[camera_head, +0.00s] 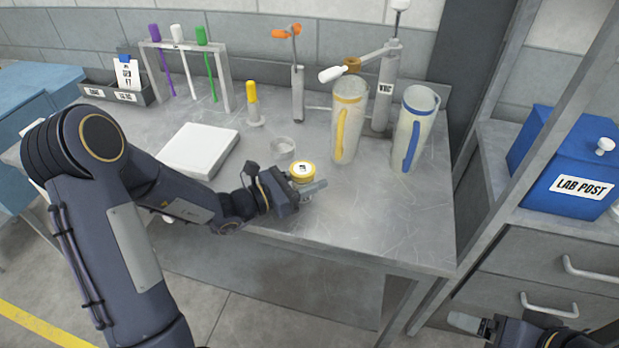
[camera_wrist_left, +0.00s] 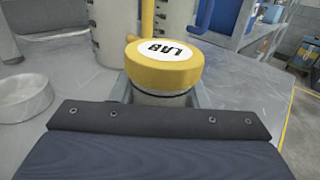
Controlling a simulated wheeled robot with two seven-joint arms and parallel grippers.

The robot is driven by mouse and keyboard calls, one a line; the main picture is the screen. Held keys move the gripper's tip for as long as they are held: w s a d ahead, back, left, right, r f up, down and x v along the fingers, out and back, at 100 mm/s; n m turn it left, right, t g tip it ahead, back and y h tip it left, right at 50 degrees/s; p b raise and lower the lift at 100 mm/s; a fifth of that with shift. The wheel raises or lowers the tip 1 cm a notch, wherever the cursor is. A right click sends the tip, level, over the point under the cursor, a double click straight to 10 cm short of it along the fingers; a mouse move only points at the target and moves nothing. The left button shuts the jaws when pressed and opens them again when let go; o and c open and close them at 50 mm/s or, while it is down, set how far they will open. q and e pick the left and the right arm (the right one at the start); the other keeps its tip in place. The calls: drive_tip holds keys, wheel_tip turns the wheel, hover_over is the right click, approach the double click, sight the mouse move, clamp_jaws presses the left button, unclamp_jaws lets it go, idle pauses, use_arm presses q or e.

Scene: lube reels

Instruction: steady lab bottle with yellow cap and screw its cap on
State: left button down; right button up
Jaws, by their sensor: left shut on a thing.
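The lab bottle (camera_wrist_left: 160,99) stands near the front edge of the bench, and most of its body is hidden by my left gripper. Its yellow cap (camera_head: 302,170) sits on top, with a white "LAB" label; it also shows in the left wrist view (camera_wrist_left: 163,66). I cannot tell how tightly the cap is seated. My left gripper (camera_head: 303,188) is shut around the bottle body below the cap. My right gripper (camera_head: 470,323) is at the lower right, away from the bottle and partly cut off; its jaw opening is unclear.
A shallow round dish (camera_head: 283,147) lies just behind the bottle. Two tall jugs, with yellow (camera_head: 349,120) and blue (camera_head: 413,128) handles, stand behind to the right. A white flat box (camera_head: 199,150) is to the left. The bench right of the bottle is clear.

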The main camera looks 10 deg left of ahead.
use_arm(q)
drive_tip(key=c, duration=0.8)
unclamp_jaws()
drive_tip(key=shift+r+p, duration=0.2)
drive_tip(key=shift+p, duration=0.15)
drive_tip(key=b+v, duration=0.1)
drive_tip(key=v, duration=1.1)
drive_tip(key=shift+s, duration=0.1)
